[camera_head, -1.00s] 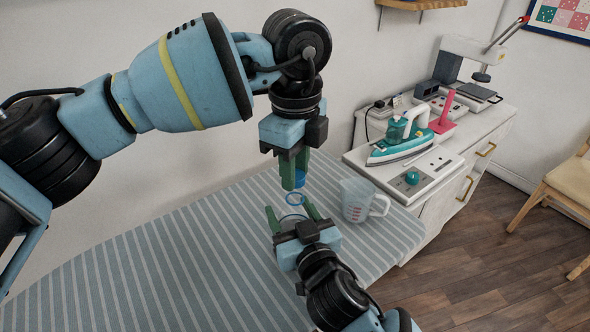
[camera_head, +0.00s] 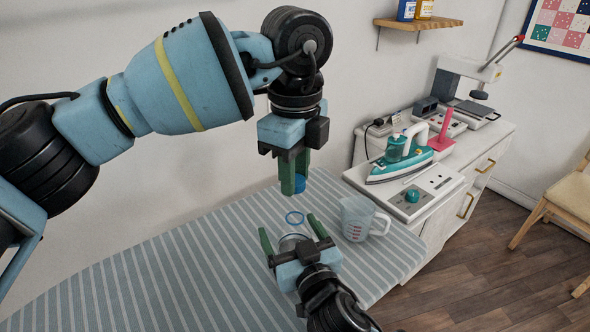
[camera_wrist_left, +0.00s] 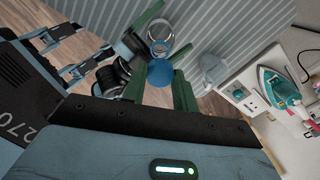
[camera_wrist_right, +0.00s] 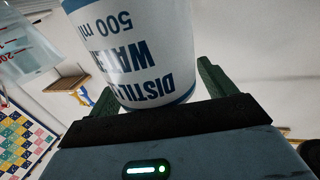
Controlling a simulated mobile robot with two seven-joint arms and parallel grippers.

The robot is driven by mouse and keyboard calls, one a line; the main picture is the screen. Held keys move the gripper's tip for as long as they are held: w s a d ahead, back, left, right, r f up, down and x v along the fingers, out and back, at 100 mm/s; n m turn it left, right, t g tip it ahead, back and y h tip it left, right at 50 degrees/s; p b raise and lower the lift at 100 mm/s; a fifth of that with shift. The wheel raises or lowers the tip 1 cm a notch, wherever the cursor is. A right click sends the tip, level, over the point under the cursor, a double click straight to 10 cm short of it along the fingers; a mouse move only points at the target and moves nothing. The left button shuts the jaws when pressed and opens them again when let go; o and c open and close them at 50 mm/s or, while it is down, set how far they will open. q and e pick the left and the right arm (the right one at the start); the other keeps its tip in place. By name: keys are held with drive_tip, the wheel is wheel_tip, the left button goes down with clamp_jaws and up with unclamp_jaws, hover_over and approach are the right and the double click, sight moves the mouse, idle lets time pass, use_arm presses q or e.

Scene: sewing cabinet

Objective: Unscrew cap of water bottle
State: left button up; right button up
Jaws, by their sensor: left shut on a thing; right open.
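The clear water bottle with its blue neck ring (camera_head: 294,217) stands on the striped board, its neck uncovered. Its white and blue label (camera_wrist_right: 150,50) fills much of the right wrist view. The blue cap (camera_head: 299,184) is between the fingertips of my left gripper (camera_head: 294,188), which is shut on it above the bottle, apart from the neck. It also shows in the left wrist view (camera_wrist_left: 161,73). My right gripper (camera_head: 291,234) is open, a finger on each side of the bottle, with its palm toward the front.
A measuring cup (camera_head: 356,219) stands close to the right of the bottle. The left part of the striped board (camera_head: 150,270) is clear. A small wall shelf (camera_head: 420,23) holds bottles.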

use_arm(q)
drive_tip(key=shift+w+f+g+b, duration=0.15)
drive_tip(key=shift+f+b, duration=0.2)
drive_tip(key=shift+f, duration=0.55)
drive_tip(key=shift+w+f+g+b, duration=0.15)
drive_tip(key=shift+f+b, duration=0.2)
drive_tip(key=shift+f, duration=0.55)
use_arm(e)
drive_tip(key=v, duration=1.2)
drive_tip(key=shift+f, duration=0.2)
